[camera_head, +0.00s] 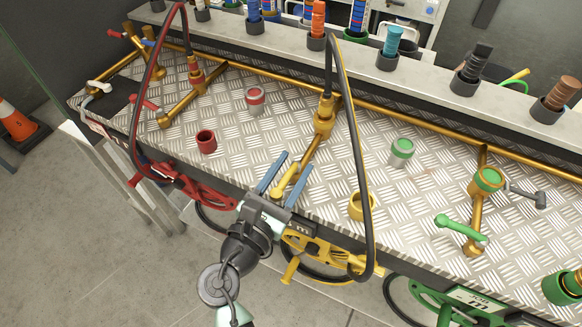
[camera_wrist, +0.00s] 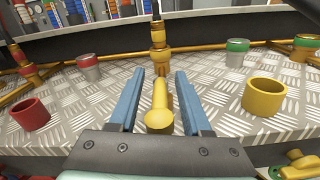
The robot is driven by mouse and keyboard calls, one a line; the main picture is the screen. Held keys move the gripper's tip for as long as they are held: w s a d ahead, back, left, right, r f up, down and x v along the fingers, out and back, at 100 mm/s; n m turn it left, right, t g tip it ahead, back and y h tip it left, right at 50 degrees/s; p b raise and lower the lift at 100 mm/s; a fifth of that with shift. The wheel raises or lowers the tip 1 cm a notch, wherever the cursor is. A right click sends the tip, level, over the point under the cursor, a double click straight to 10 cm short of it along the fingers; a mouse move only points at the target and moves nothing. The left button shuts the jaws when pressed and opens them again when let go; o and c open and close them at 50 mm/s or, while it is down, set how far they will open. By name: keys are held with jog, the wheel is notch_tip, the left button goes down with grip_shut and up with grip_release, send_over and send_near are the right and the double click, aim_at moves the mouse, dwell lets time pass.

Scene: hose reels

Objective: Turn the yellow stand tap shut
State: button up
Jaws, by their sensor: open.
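The yellow stand tap is a brass pipe assembly with a yellow-ringed upright (camera_head: 324,117), from which a black hose arches. Its yellow lever handle (camera_head: 284,184) points toward me over the front part of the checker-plate bench. My gripper (camera_head: 298,160) is open, with one blue finger on each side of the handle. In the wrist view the handle (camera_wrist: 159,108) stands between the fingers (camera_wrist: 160,74), with a gap visible on both sides. The yellow-ringed upright (camera_wrist: 158,42) is straight behind it. The handle's pivot is partly hidden.
A loose yellow cup (camera_head: 360,206) stands right of my gripper, a red cup (camera_head: 206,142) left. A yellow reel (camera_head: 320,252) hangs below the bench edge. The black hose (camera_head: 357,150) arches close on the right. A green-handled tap (camera_head: 462,228) is farther right.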

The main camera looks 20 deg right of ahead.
grip_shut()
dwell(1.3)
